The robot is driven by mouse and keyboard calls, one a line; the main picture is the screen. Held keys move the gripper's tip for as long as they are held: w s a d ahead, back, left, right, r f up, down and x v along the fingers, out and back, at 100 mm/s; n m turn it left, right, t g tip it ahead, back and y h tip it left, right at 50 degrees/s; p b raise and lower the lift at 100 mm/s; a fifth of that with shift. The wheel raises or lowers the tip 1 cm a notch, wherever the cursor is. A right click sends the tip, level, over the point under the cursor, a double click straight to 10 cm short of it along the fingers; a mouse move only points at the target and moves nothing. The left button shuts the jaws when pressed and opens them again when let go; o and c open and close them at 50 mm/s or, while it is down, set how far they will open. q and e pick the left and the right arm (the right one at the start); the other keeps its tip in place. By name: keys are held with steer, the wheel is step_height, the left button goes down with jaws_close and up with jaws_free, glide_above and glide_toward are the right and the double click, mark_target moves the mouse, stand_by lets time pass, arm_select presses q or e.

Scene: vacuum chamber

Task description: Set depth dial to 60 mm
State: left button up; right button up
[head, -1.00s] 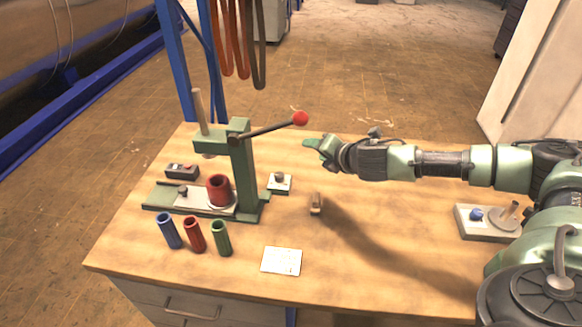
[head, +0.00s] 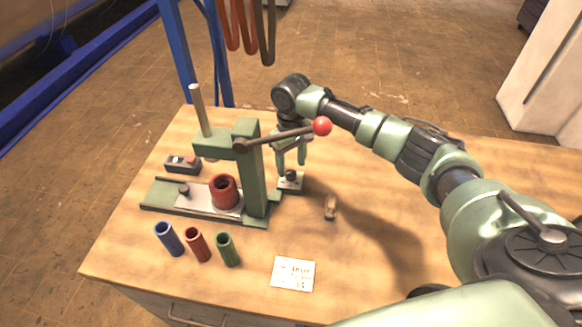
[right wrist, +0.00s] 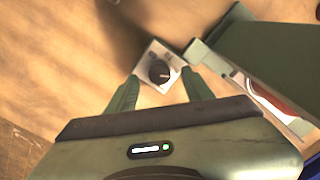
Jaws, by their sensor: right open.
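The depth dial, a dark round knob (head: 291,175) on a small pale square plate, sits on the table just right of the green press (head: 250,180). It also shows in the right wrist view (right wrist: 159,72), with a pale pointer mark on top. My right gripper (head: 290,160) points down over the dial. In the right wrist view its two green fingers (right wrist: 160,88) are open, one on each side of the knob and apart from it. My left gripper is not in view.
The press lever with a red ball (head: 322,126) reaches out close to my right gripper. A red ring (head: 223,190) sits on the press base. Blue, red and green tubes (head: 228,249), a card (head: 293,274) and a small brown block (head: 331,208) stand or lie in front.

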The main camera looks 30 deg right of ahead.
mark_target(291, 173)
step_height(291, 173, down, 3)
steer(key=shift+w+r, duration=0.1)
steer(key=shift+r, duration=0.05)
steer(key=shift+f, duration=0.6)
steer(key=c, duration=1.1)
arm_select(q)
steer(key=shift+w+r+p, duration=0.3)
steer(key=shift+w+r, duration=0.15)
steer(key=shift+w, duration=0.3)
arm_select(e)
jaws_close()
